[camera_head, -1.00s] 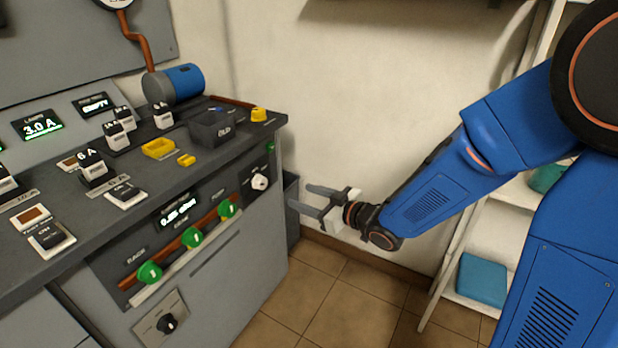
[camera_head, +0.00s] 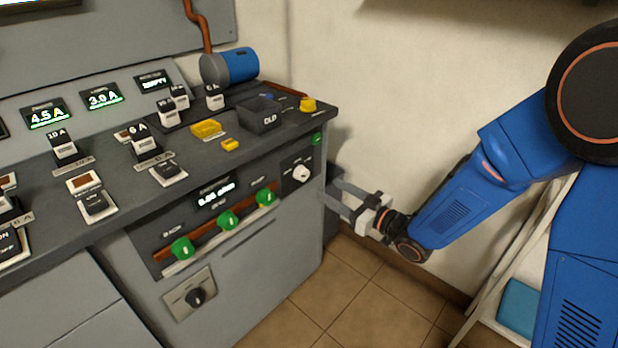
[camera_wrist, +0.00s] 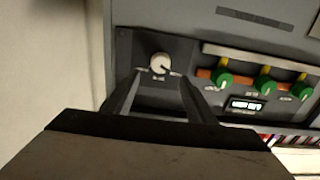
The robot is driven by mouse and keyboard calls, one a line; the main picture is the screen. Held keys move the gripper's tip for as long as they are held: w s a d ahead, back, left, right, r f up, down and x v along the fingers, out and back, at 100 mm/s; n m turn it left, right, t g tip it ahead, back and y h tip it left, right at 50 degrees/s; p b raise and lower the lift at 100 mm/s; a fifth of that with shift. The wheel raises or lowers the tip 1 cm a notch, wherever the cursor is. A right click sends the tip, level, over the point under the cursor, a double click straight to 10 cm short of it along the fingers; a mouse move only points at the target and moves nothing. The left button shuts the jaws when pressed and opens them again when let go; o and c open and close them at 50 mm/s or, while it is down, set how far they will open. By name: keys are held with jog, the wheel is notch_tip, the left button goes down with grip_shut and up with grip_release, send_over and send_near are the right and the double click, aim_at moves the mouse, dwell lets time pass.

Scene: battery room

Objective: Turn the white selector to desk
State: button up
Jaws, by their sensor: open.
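The white selector (camera_head: 302,173) is a round knob on a dark plate at the right end of the console's front panel. It also shows in the wrist view (camera_wrist: 160,64), ahead of and between my fingers. The lettering around it is too small to read. My gripper (camera_head: 335,195) is open and empty, to the right of and a little below the selector in the head view. Its two fingers point toward the console, and in the wrist view the fingertips (camera_wrist: 160,80) lie on either side of the knob. I cannot tell how far they stand from the panel.
Several green knobs (camera_head: 228,220) sit left of the selector, and a black knob (camera_head: 196,296) lies below them. The console top (camera_head: 290,124) holds battery packs, a dark bin (camera_head: 259,114) and yellow pieces. A shelf with a teal box (camera_head: 518,306) stands right. The tiled floor is clear.

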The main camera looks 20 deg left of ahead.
aim_at(306, 176)
jog(key=x, duration=1)
jog(key=c, duration=1)
